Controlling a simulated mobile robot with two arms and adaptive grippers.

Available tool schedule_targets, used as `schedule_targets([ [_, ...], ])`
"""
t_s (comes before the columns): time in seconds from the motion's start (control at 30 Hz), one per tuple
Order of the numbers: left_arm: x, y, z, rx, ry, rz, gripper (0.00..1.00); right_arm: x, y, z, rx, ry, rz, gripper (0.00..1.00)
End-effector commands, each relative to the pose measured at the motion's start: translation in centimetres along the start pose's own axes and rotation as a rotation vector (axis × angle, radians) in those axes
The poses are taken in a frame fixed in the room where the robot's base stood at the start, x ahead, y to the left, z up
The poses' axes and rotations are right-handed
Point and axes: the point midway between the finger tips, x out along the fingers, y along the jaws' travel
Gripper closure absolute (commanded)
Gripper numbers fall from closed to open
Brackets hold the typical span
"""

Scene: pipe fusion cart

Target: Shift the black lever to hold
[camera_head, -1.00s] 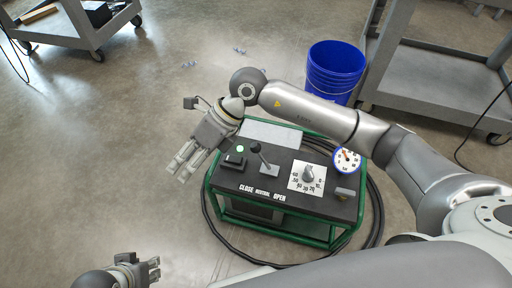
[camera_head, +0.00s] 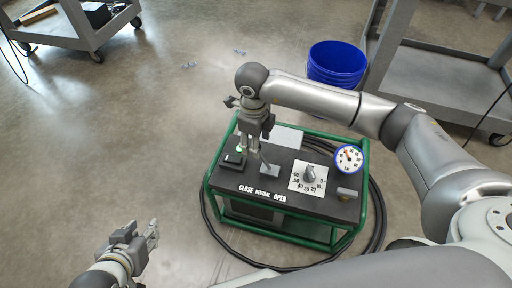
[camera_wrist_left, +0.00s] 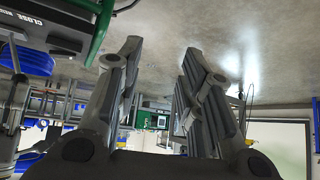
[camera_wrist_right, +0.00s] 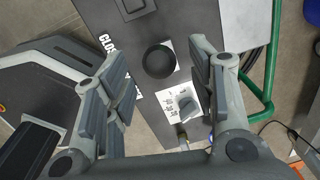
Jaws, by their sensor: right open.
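The black lever (camera_head: 263,162) stands on the dark top of the green-framed cart, behind the labels CLOSE, NEUTRAL and OPEN. No label reading hold is visible. My right gripper (camera_head: 250,148) points down over the lever and hides its upper part in the head view. In the right wrist view the lever's round black knob (camera_wrist_right: 158,61) shows between the two spread fingers of my right gripper (camera_wrist_right: 156,66), with gaps on both sides. My left gripper (camera_head: 152,238) is low at the left, apart from the cart; its fingers are spread and empty in the left wrist view (camera_wrist_left: 160,58).
The cart top (camera_head: 230,176) also bears a black switch box (camera_head: 234,160), a numbered dial (camera_head: 310,175) and a round gauge (camera_head: 348,158). A black hose (camera_head: 376,215) loops around the cart. A blue bucket (camera_head: 337,64) and a grey trolley (camera_head: 440,85) stand behind.

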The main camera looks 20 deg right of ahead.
Motion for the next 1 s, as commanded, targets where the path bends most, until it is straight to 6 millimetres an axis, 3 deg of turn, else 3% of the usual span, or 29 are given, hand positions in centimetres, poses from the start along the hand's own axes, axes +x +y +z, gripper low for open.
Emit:
schedule_targets([
  [0.1,0.4,0.2,-1.7,0.001,0.083,0.005,0.65,1.7,0.0,0.0,0.000,0.000,0.001,0.49],
  [0.3,0.4,0.4,-3.5,0.003,0.164,0.009,0.65,3.0,0.0,0.0,0.001,0.000,0.000,0.49],
  [0.67,0.4,0.5,-3.9,0.003,0.182,0.010,0.65,3.2,0.0,0.0,0.000,-0.001,0.000,0.50],
  [1.0,0.4,0.4,-3.9,0.003,0.181,0.009,0.65,3.2,0.0,0.0,0.000,-0.001,0.000,0.94],
])
